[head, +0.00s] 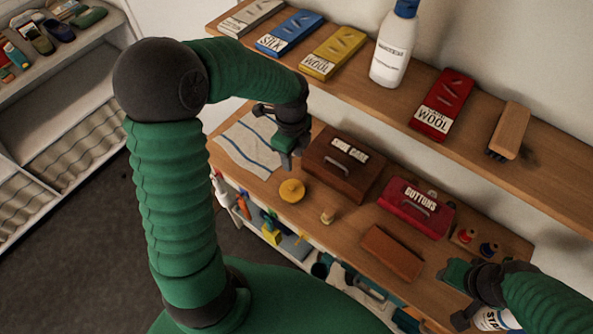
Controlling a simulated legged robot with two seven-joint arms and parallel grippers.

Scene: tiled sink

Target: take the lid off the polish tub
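A small round yellow item (292,190) sits on the lower bench top, left of centre; it looks like the polish tub, seen from above. A knob seems to stand on its top, but I cannot make out a seam between lid and tub. My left gripper (276,138) hangs above and behind it, apart from it. Its fingers look spread, with nothing between them. My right gripper (455,296) is over the right end of the bench, far from the yellow item. Its fingers also look apart and empty.
A striped cloth (246,143) lies left. An upper shelf (372,98) holds packets and a white bottle (393,50).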

